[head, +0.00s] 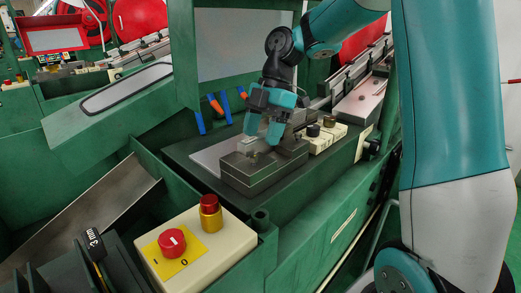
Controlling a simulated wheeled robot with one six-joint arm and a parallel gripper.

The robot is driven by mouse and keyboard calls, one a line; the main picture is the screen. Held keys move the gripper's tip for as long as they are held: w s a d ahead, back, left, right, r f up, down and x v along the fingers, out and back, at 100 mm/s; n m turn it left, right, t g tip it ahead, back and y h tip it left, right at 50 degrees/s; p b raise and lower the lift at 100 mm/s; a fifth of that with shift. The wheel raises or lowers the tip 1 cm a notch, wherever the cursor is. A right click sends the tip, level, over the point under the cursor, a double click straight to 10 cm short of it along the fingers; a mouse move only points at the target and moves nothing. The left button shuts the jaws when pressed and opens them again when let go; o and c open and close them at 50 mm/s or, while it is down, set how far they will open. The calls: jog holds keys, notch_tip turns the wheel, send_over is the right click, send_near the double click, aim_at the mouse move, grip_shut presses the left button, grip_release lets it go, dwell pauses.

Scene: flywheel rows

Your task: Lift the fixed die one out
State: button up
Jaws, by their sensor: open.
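The fixed die looks to be the grey metal block (262,170) on the dark bed of the green machine, in the middle of the head view. A smaller raised part (254,150) sits on its top. My gripper (262,140) is teal-fingered and points down just above the block, with its fingers apart around or just over the raised part. I cannot tell whether the fingertips touch it. The gripper and its fingers hide some of the block's top.
A second button box (324,136) is close to the right of the block. Orange and blue handles (216,106) stand behind left. A green guard panel (110,105) slants at left, above a metal chute (90,215).

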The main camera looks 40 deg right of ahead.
jog(key=shift+x, duration=0.85)
grip_shut()
jog(key=shift+r, duration=0.15)
jog(key=shift+r+p, duration=0.6)
jog(key=shift+r, duration=1)
jog(key=shift+s+r, duration=0.15)
jog(key=s+d+r, duration=0.1)
jog(key=s, duration=0.7)
jog(key=s+d+r, duration=0.2)
jog(key=s, duration=0.7)
jog(key=shift+s+d, duration=0.2)
jog(key=shift+d, duration=0.05)
